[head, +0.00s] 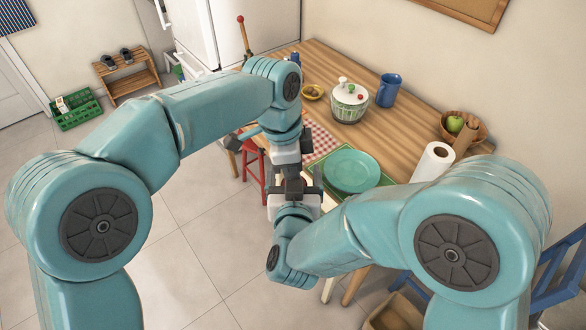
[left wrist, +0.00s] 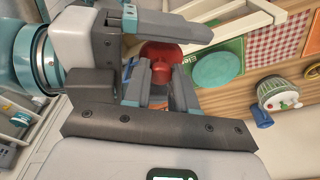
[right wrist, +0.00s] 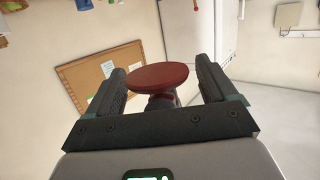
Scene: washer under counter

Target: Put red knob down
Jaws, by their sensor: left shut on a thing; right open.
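The red knob (left wrist: 162,54) has a broad round disc and a narrower stem. My left gripper (left wrist: 160,82) is shut on it. In the right wrist view the disc of the knob (right wrist: 158,77) sits between the two fingers of my right gripper (right wrist: 157,82), which is open around it. I cannot tell whether those fingers touch it. In the head view my left gripper (head: 290,168) and right gripper (head: 292,188) face each other closely, beside the table's near edge. The knob is hidden there by the grippers.
The wooden table (head: 325,73) carries a teal plate (head: 351,170) on a green tray, a checkered cloth (head: 320,140), a green-and-white pot (head: 349,102), a blue mug (head: 388,90) and a paper roll (head: 433,162). A red stool (head: 252,172) stands by the near side.

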